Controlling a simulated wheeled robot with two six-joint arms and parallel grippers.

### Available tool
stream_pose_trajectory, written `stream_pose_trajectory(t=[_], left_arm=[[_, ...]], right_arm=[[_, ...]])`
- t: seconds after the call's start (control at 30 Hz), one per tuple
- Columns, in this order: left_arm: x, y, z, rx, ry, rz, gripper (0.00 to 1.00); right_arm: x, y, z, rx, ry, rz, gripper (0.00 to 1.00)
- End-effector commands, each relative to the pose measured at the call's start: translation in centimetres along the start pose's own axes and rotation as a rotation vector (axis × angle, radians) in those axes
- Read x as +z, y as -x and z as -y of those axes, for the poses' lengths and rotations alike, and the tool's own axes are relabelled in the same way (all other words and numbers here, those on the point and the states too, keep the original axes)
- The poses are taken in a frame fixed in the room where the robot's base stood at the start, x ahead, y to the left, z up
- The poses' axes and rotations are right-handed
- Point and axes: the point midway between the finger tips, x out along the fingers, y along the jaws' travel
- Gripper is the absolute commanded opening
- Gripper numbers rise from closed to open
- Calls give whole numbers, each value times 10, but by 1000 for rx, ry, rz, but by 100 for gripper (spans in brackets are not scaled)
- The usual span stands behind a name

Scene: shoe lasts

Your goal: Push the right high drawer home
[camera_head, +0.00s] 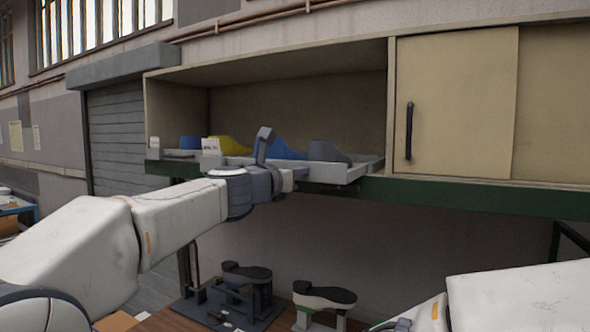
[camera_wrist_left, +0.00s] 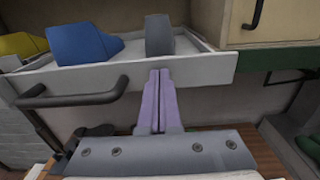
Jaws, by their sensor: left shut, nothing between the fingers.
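In the head view this gripper (camera_head: 292,178) hides part of the drawer front. My right gripper is not in view.
A sliding cupboard door (camera_head: 455,105) with a black handle is right of the bay, above a green rail (camera_head: 470,195). Below, dark shoe-shaped fixtures (camera_head: 325,296) stand on a wooden top.

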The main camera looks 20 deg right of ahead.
Motion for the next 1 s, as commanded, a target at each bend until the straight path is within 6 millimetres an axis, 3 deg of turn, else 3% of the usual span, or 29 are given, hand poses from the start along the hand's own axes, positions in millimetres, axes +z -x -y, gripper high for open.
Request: stream_pose_trajectory(t=[0.27,0.67,1.0], left_arm=[[1,-23,1,-2,0,-1,0],[0,-26,1,-2,-1,0,0],[3,-53,0,-1,-1,-2,0]], right_arm=[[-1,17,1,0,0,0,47],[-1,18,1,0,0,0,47],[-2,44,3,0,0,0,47]])
